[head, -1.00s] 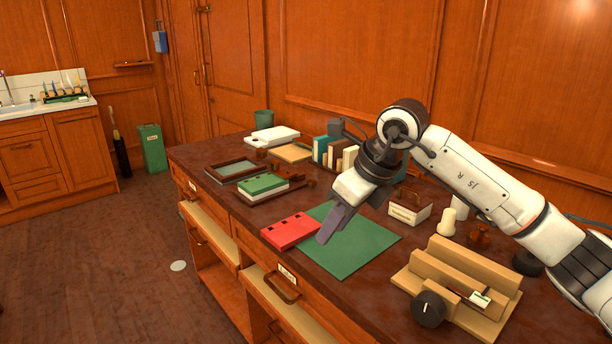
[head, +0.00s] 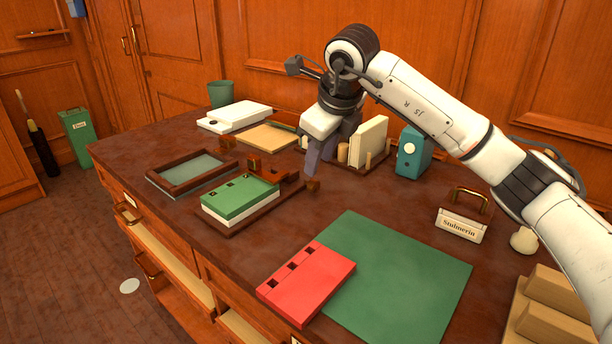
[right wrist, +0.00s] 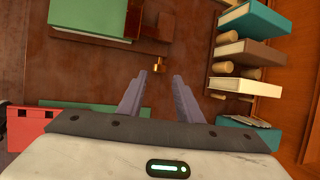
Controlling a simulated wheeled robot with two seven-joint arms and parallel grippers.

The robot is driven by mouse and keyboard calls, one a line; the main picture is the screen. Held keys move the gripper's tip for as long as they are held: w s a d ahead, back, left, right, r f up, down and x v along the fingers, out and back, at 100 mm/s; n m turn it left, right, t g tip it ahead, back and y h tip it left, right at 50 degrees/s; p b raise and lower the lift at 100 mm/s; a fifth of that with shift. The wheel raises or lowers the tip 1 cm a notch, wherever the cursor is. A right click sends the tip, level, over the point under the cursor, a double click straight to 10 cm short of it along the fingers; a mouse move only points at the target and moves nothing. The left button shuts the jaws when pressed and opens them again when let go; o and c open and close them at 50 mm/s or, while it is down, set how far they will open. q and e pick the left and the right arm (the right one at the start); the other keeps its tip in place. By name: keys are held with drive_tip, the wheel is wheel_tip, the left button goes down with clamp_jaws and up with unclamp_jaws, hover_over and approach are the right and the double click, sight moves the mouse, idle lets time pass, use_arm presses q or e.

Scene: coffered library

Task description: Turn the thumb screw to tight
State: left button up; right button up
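A small brown-and-brass knob, which looks like the thumb screw (head: 313,185), sits at the right end of the wooden clamp (head: 268,196) that bears a green block (head: 240,194) over white sheets. In the right wrist view the thumb screw (right wrist: 158,63) shows as a brass piece just beyond my fingertips, roughly centred between them. My right gripper (head: 318,160) is open and empty, pointing down close to the knob. In the right wrist view its two grey fingers (right wrist: 158,84) are apart, with nothing between them. The screw's tightness cannot be told. My left gripper is out of view.
A dark framed tray (head: 192,172) lies left of the clamp. Upright books (head: 369,143) and a teal box (head: 412,152) stand behind and right of my gripper. A red block (head: 306,284) lies on a green mat (head: 400,280) in front. Bare desktop lies between clamp and mat.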

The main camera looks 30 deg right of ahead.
sight(314, 180)
drive_tip(key=x, duration=0.7)
drive_tip(key=shift+s+f, duration=0.15)
drive_tip(key=shift+w+f, duration=0.25)
drive_tip(key=shift+f, duration=0.2)
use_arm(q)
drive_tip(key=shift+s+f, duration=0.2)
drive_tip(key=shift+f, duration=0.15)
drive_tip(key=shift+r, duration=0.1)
use_arm(e)
drive_tip(key=c, duration=0.8)
drive_tip(key=shift+o, duration=0.2)
drive_tip(key=y+p, duration=0.1)
drive_tip(key=g+p, duration=0.1)
drive_tip(key=shift+w+d+r+y+p, duration=0.1)
drive_tip(key=shift+d+r+y+p, duration=0.15)
drive_tip(key=shift+r+y+p, duration=0.15)
drive_tip(key=shift+w+d+f+m+y+p, duration=0.1)
drive_tip(key=shift+f+m+y+p, duration=0.15)
drive_tip(key=shift+y+p, duration=0.45)
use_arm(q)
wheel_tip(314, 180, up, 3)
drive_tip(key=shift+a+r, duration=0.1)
use_arm(e)
drive_tip(key=shift+f+g+y, duration=0.1)
drive_tip(key=shift+g+y, duration=0.2)
